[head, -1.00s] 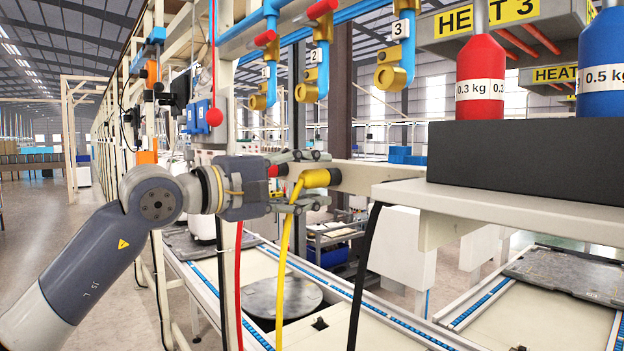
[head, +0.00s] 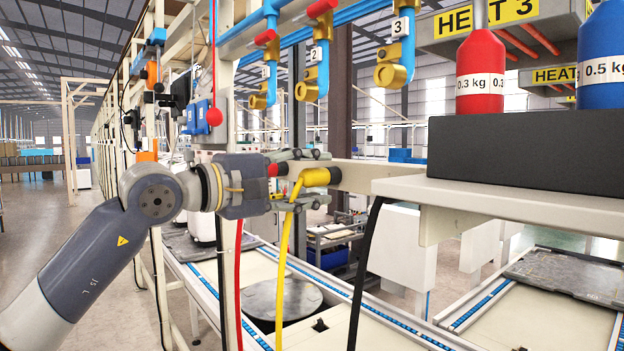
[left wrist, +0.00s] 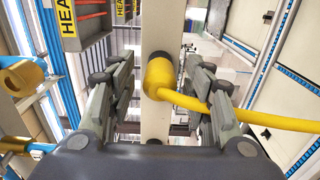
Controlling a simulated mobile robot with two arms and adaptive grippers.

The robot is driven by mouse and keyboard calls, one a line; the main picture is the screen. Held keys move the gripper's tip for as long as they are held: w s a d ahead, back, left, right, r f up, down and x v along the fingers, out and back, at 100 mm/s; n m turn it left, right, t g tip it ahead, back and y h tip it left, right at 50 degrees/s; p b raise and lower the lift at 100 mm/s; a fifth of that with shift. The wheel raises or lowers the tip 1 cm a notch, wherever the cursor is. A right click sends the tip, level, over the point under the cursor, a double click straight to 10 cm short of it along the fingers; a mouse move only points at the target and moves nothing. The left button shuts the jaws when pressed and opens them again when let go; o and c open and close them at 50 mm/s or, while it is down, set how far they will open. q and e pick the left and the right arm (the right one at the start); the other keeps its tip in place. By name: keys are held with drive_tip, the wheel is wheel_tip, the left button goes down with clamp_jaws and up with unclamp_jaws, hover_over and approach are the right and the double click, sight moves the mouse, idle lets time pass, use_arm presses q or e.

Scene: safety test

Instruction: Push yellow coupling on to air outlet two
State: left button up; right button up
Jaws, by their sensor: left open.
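The yellow coupling (head: 317,177) with its yellow hose (head: 286,240) sits at the beam (head: 365,177), and the hose hangs down. My left gripper (head: 310,177) is open, with its fingers above and below the coupling. In the left wrist view the coupling (left wrist: 159,78) lies between the two open fingers, with gaps on both sides. Air outlet two (head: 308,87) is a brass fitting below the label 2, above my gripper. The right gripper is not in view.
Outlets one (head: 262,97) and three (head: 391,70) hang on either side of outlet two. A red coupling (head: 274,170) and red hose (head: 239,280) are close behind my gripper. A black hose (head: 363,270) hangs right of it. A shelf (head: 500,195) with weights stands right.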

sight(301, 179)
use_arm(q)
drive_tip(key=shift+c, duration=0.6)
clamp_jaws()
drive_tip(key=shift+a, duration=0.1)
drive_tip(key=shift+b+v, duration=0.5)
drive_tip(key=shift+v, duration=0.45)
drive_tip(key=shift+s+a, duration=0.25)
drive_tip(key=shift+a, duration=0.05)
drive_tip(key=shift+b+v, duration=0.9)
drive_tip(key=shift+v, duration=0.7)
